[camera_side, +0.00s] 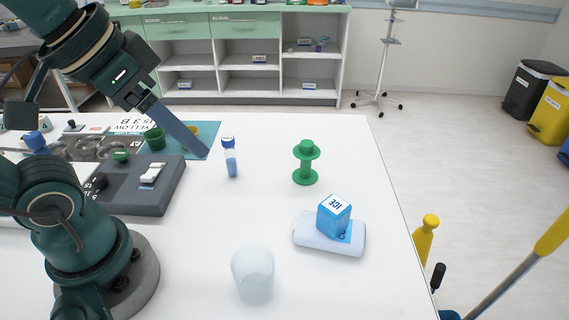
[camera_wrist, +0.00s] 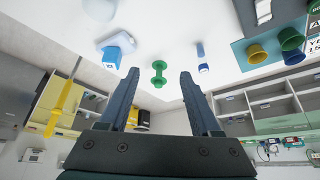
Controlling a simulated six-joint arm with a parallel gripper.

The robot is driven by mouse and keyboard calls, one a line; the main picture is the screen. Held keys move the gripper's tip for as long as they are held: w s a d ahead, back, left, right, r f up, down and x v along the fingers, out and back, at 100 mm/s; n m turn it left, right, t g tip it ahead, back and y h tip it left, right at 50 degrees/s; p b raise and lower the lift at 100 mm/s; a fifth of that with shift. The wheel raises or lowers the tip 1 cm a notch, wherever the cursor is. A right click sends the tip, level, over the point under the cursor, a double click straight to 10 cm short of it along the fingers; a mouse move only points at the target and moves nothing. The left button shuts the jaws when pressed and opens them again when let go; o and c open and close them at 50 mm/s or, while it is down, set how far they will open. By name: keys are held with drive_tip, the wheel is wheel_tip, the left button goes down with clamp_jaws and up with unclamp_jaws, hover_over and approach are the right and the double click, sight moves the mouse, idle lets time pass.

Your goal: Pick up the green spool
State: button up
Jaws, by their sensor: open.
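The green spool (camera_side: 305,165) stands upright on the white table, right of the middle in the side view. It has a wide base, a thin core and a wide top with a knob. In the wrist view the green spool (camera_wrist: 159,74) shows beyond and between my two fingers. My gripper (camera_side: 202,152) is at the left in the side view, raised above the table, with its fingers slanting down to the right. In the wrist view my gripper (camera_wrist: 158,80) has its fingers wide apart with nothing between them. It is clear of the spool.
A small vial with a blue cap (camera_side: 230,158) stands between my gripper and the spool. A blue ICE box (camera_side: 334,216) sits on a pale pack (camera_side: 312,238) in front of the spool. A frosted cup (camera_side: 253,275) stands nearer. A grey case (camera_side: 140,190) lies left. The table's right edge is clear.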

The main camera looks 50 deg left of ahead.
drive_tip(key=w+d+r+m+t+h, duration=0.1)
drive_tip(key=w+d+r+t+h, duration=0.3)
drive_tip(key=w+d, duration=0.6)
drive_tip(key=n+t+y, duration=0.3)
drive_tip(key=n+y, duration=0.2)
drive_tip(key=y, duration=0.3)
hover_over(304, 161)
drive_tip(key=s+d, duration=0.1)
drive_tip(key=s, duration=0.3)
wheel_tip(304, 161, down, 4)
drive_tip(key=f, duration=1.6)
drive_tip(key=shift+w+f, duration=0.2)
drive_tip(key=shift+f, duration=0.05)
drive_tip(key=shift+x, duration=2.5)
clamp_jaws()
